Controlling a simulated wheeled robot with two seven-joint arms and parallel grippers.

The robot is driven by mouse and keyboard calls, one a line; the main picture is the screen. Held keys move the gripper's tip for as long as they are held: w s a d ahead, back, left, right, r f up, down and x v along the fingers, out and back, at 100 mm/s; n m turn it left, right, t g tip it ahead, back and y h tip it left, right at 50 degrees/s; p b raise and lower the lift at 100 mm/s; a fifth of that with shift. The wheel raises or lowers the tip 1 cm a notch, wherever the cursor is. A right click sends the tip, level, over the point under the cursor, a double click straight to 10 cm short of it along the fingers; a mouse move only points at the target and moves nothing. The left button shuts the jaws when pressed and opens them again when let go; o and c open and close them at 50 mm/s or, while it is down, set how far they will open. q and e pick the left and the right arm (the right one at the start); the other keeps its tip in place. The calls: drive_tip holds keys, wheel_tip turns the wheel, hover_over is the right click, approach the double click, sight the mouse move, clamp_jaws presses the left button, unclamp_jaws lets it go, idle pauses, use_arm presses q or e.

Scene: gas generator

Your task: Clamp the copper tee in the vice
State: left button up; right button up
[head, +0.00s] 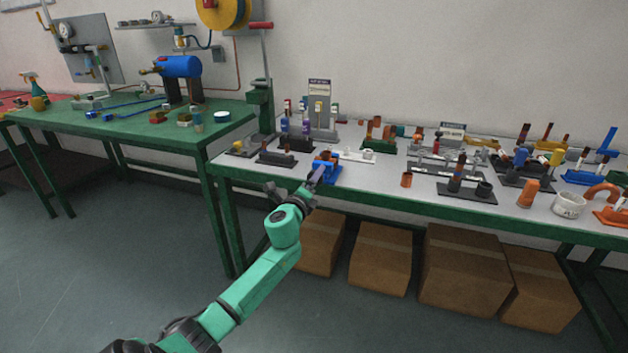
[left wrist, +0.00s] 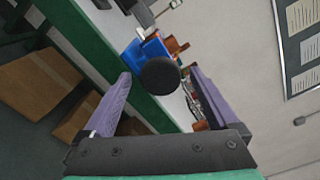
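A blue vice (head: 328,175) stands at the front left edge of the grey worktop. A copper-coloured piece (head: 326,156), perhaps the copper tee, shows at its top; whether it is clamped cannot be told. The left wrist view shows the blue vice (left wrist: 150,48) with copper-coloured parts (left wrist: 176,46) beside it. My left gripper (head: 313,178) is just in front of the vice. In the left wrist view its purple fingers (left wrist: 158,92) are spread apart, and a black round knob (left wrist: 160,75) appears between them, partly hiding the vice. My right gripper is not in view.
The worktop (head: 385,185) carries several fittings and small stands to the right, including a loose copper piece (head: 407,180) and a white cup (head: 569,205). Cardboard boxes (head: 381,258) sit beneath. A green bench (head: 100,125) stands at left. The floor in front is clear.

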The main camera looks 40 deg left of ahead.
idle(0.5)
use_arm(q)
drive_tip(key=n, duration=0.5)
drive_tip(key=shift+n, duration=0.4)
drive_tip(key=c, duration=1.4)
drive_tip(key=m, duration=0.3)
